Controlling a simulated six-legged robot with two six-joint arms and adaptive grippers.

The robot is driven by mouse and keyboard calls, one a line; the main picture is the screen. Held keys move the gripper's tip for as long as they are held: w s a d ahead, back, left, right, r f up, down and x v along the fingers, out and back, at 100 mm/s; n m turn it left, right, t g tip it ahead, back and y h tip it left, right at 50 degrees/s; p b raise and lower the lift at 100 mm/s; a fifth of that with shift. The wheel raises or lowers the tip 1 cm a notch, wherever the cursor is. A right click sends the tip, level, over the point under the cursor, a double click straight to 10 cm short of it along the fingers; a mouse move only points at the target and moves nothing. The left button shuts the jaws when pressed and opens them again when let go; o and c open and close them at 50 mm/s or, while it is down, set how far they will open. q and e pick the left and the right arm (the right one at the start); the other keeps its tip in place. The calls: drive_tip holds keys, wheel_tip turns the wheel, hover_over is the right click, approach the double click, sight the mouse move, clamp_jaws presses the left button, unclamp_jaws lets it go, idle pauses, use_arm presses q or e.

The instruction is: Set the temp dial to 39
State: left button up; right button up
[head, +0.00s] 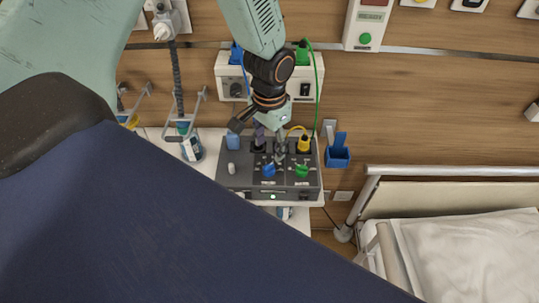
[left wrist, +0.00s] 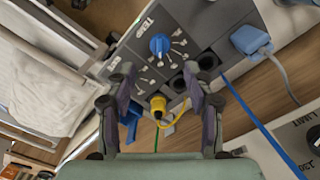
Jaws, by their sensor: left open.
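The temp dial is a blue knob (head: 268,170) on the front of a dark grey control box (head: 245,181). In the left wrist view the blue knob (left wrist: 159,44) sits beside the TEMP lettering, with pale scale marks around it; its setting is too small to read. My left gripper (head: 268,146) reaches down from the top over the back part of the box. In the left wrist view its two fingers (left wrist: 155,82) are spread, with nothing held between them, and the knob lies beyond the tips, apart from them. My right gripper is out of view.
A green knob (head: 302,171) and a white switch (head: 231,169) flank the dial. A yellow plug (head: 303,143) and a blue plug (head: 233,141) stand in the box's sockets. A blue holder (head: 338,155) hangs right of the box; a bed (head: 470,250) stands lower right.

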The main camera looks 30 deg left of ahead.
use_arm(q)
drive_tip(key=shift+r, duration=2.4)
